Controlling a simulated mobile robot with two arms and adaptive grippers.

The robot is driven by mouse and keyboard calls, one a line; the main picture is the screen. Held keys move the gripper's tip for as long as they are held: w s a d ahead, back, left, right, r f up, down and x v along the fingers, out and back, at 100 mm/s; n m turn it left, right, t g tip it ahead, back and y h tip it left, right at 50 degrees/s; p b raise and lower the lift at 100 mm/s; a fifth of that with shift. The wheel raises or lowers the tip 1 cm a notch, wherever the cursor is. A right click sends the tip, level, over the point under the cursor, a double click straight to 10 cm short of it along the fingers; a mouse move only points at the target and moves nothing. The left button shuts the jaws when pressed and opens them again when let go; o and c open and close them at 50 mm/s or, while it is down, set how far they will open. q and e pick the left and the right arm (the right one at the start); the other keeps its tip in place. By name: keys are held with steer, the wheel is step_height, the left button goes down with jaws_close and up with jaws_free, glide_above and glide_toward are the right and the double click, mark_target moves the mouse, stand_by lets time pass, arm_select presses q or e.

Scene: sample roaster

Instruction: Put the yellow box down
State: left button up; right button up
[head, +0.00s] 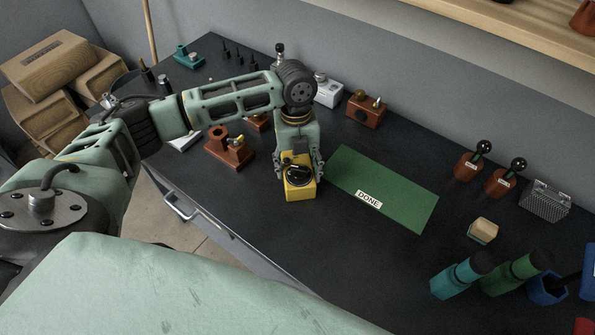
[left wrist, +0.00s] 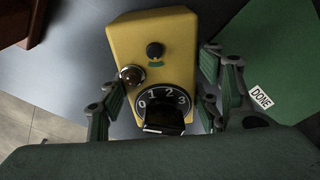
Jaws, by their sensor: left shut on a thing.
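The yellow box (head: 300,190) is in my left gripper (head: 298,171), near the front edge of the dark table in the head view. In the left wrist view the yellow box (left wrist: 160,42) shows a black knob, a small metal-rimmed lamp and a dial numbered 0 to 3. The fingers of my left gripper (left wrist: 160,100) are on either side of it. The green mat (head: 395,188) marked DONE lies just right of the box; it also shows in the left wrist view (left wrist: 268,55). I cannot tell whether the box touches the table. My right gripper is not in view.
A brown device (head: 228,150) stands left of the box. A brown box (head: 365,110) and a white device (head: 327,92) stand behind. A small wooden-topped block (head: 483,230) and teal and green grinders stand at right. The mat is bare except for its label.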

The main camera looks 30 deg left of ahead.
arm_select(q)
steer(key=c, duration=1)
steer(key=shift+r, duration=0.1)
